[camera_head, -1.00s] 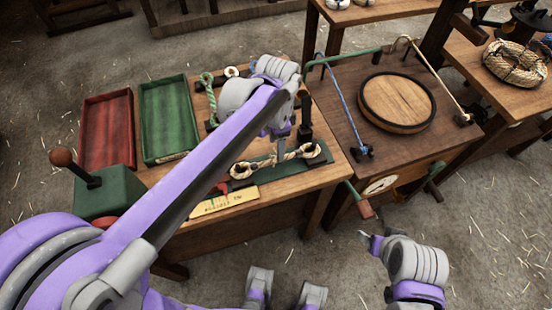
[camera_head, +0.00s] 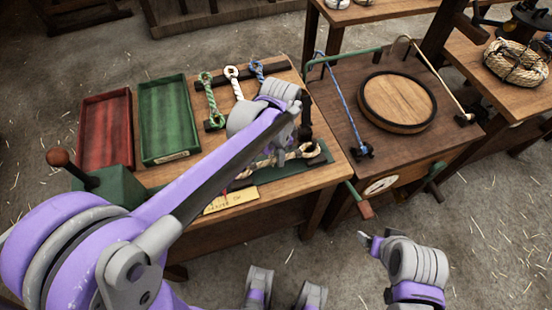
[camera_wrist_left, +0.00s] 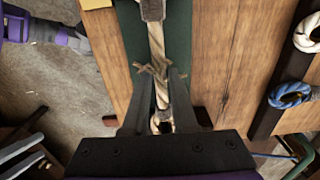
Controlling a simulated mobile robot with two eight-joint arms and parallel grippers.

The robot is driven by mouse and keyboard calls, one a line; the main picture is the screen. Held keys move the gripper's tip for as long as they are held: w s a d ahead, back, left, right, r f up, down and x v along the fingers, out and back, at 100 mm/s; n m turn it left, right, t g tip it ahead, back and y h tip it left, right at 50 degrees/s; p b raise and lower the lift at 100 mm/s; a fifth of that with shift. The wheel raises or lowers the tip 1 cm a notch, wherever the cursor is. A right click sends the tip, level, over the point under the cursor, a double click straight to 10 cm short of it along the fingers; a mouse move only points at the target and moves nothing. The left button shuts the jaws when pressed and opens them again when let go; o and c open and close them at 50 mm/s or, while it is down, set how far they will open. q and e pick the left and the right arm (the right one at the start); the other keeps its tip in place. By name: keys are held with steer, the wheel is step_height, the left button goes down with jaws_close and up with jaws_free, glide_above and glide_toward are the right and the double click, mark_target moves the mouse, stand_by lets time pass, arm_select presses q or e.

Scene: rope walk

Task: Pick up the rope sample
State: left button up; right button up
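The tan rope sample (camera_head: 308,153), with looped ends, lies on a dark green mat (camera_head: 325,158) at the table's front right. My left gripper (camera_head: 277,157) is over its middle and hides part of it. In the left wrist view the rope sample (camera_wrist_left: 160,60) runs lengthwise, with frayed strands near the fingertips. The left gripper's fingers (camera_wrist_left: 158,92) are apart, one on each side of the rope, with visible gaps. A grey block covers the rope's far part there. My right gripper (camera_head: 370,241) is at the lower right, away from the table; its finger gap is unclear.
Green (camera_head: 211,97), white (camera_head: 233,82) and blue (camera_head: 257,69) rope pieces lie on a dark rack behind. Red (camera_head: 106,130) and green (camera_head: 168,120) trays are at the left. A yellow label (camera_head: 230,200) lies at the front edge. A round wooden disc (camera_head: 397,102) is right.

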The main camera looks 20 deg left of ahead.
arm_select(q)
jaws_close()
step_height(320, 180, up, 16)
steer(key=p, duration=0.5)
steer(key=shift+p, duration=0.3)
stand_by(0.4)
